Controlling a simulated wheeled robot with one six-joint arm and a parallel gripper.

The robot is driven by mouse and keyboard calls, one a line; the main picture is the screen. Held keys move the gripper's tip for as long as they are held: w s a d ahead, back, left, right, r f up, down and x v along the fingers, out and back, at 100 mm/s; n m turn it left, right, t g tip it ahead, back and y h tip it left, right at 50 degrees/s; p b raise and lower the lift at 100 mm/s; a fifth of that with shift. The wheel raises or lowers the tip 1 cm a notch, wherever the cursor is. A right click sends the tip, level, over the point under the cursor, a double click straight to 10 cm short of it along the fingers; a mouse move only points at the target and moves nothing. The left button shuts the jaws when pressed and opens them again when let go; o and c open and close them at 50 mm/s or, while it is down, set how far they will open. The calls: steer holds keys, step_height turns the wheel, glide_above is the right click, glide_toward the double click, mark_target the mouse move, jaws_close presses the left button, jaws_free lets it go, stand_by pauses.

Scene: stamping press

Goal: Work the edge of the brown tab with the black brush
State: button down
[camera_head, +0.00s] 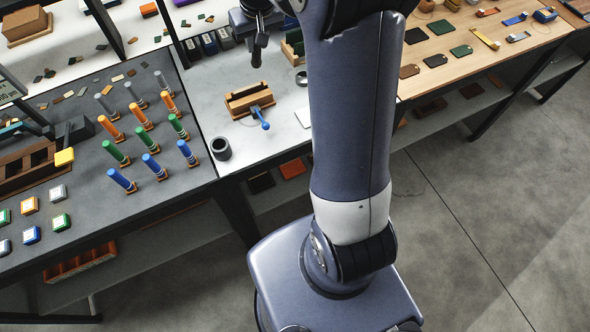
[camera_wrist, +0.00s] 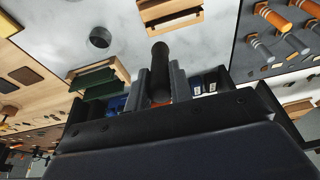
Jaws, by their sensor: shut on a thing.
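My gripper (camera_head: 258,38) hangs above the light middle worktop in the head view, partly cut by the top edge. It is shut on the black brush (camera_wrist: 161,58), whose dark rounded end stands between the two fingers (camera_wrist: 161,82) in the wrist view. The brush (camera_head: 257,57) points down in the head view. A brown tab (camera_head: 409,71) with a small hole lies flat on the wooden worktop to the right, apart from my gripper. A wooden block fixture (camera_head: 250,98) stands below my gripper in the picture; whether a tab sits in its slot cannot be told.
A blue-knobbed tool (camera_head: 264,123) lies by the fixture. A dark cup (camera_head: 221,148) stands at the front edge. Several coloured handled tools (camera_head: 145,122) stand on the grey worktop at left. Black and green tabs (camera_head: 461,51) lie at right. A wooden stand with a green plate (camera_wrist: 95,80) is close by.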

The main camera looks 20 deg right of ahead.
steer(key=shift+f, duration=0.15)
steer(key=shift+f+b, duration=1.95)
steer(key=shift+f, duration=0.55)
steer(key=shift+f, duration=0.15)
steer(key=shift+f+b, duration=0.2)
steer(key=shift+b, duration=0.1)
steer(key=shift+f+b, duration=0.35)
steer(key=shift+f, duration=0.15)
steer(key=shift+s+a, duration=0.15)
steer(key=shift+a, duration=1.7)
